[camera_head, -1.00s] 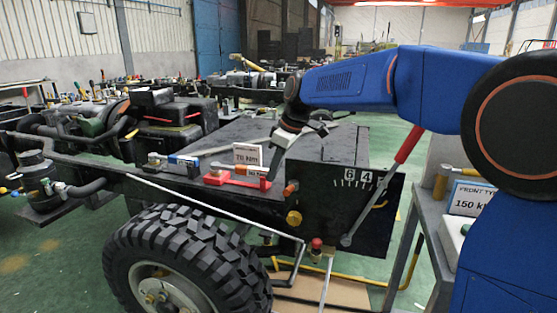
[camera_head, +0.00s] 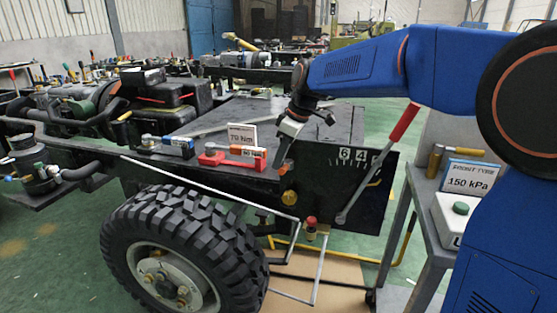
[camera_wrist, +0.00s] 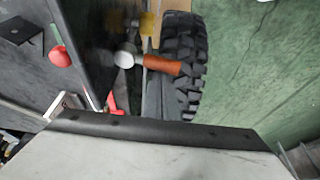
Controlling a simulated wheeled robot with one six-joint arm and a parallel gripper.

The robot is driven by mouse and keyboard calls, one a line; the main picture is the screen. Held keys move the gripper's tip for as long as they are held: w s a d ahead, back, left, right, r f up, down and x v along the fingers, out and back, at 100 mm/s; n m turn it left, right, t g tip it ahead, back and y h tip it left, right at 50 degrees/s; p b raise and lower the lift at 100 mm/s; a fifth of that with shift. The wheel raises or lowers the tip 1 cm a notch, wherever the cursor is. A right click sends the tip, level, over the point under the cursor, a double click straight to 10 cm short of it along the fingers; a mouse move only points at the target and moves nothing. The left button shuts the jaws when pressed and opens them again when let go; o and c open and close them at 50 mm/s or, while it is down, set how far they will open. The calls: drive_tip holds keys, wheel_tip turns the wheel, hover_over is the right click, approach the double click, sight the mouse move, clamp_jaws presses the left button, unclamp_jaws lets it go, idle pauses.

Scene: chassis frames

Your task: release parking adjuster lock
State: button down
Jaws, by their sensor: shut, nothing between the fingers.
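No label in view names the parking adjuster lock. An orange grip with a pale rounded end (camera_wrist: 163,65) sticks out at the chassis side in the wrist view, close to the tyre. In the head view a small orange part (camera_head: 285,166) shows at the black box's left edge, above a yellow knob (camera_head: 289,197). My gripper (camera_head: 283,150) hangs just above that orange part, beside the box; it is shut and empty. Whether it touches the part cannot be told. A red-handled lever (camera_head: 378,160) leans across a white number scale (camera_head: 358,155) on the box face.
The big tyre (camera_head: 185,250) stands below left. A red-topped valve (camera_head: 311,228) and bent pale rods are below. A grey table (camera_head: 430,225) with a "150 kPa" sign stands at right.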

sight(300, 159)
drive_tip(key=shift+s+d+n, duration=0.1)
drive_tip(key=shift+d+n, duration=0.2)
drive_tip(key=shift+n, duration=0.2)
drive_tip(key=n, duration=0.1)
drive_tip(key=d+n+g, duration=0.1)
drive_tip(key=shift+s+d+n, duration=0.1)
drive_tip(key=shift+s+n, duration=0.15)
drive_tip(key=shift+n, duration=0.05)
drive_tip(key=d+n+g, duration=0.1)
drive_tip(key=n, duration=0.1)
drive_tip(key=d+n, duration=0.1)
drive_tip(key=n, duration=0.1)
drive_tip(key=d+n+g, duration=0.1)
drive_tip(key=d+n, duration=0.1)
drive_tip(key=n, duration=0.1)
drive_tip(key=shift+d+g, duration=0.1)
drive_tip(key=shift+g, duration=0.2)
drive_tip(key=shift+w+d, duration=0.1)
idle(0.5)
